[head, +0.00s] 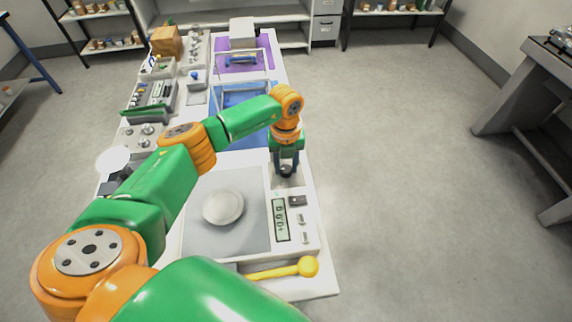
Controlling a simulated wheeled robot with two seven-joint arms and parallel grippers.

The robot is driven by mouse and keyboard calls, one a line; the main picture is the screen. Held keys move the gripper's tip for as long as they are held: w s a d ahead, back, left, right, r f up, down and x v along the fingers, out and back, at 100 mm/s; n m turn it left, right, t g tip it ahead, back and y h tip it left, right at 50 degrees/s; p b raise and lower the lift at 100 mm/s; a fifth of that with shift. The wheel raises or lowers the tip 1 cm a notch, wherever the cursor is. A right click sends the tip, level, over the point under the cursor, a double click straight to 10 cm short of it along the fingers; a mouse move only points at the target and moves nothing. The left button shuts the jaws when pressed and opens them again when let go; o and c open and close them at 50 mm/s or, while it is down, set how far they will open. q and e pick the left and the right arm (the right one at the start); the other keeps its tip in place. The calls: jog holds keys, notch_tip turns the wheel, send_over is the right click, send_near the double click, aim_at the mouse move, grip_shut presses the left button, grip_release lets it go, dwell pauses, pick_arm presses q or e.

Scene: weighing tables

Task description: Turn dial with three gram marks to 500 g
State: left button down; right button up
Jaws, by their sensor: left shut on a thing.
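My left gripper (286,172) points down over the right side of the white table, just behind the scale's display. It is shut on a small dark round knob (286,170), which appears to be the dial. The fingers cover much of it, and its gram marks and pointer cannot be read. The weighing scale has a round pale pan (223,207) on a grey plate and a display (280,219) with digits too small to read surely. My right gripper is not in view.
A yellow ball-ended handle (308,267) lies at the table's near edge. Dark and pale buttons (298,201) sit right of the display. Blue and purple mats, trays and small items fill the table farther back. Open floor (410,190) lies to the right.

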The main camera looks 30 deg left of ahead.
pick_arm(q)
jog(key=m+b, duration=0.3)
jog(key=m, duration=0.2)
jog(key=shift+f+m, duration=0.1)
jog(key=shift+m, duration=0.3)
jog(key=m+b, duration=0.1)
jog(key=m, duration=0.2)
jog(key=shift+b, duration=0.3)
jog(key=shift+m+b, duration=0.45)
jog(key=shift+m, duration=0.75)
jog(key=shift+c, duration=2.2)
grip_release()
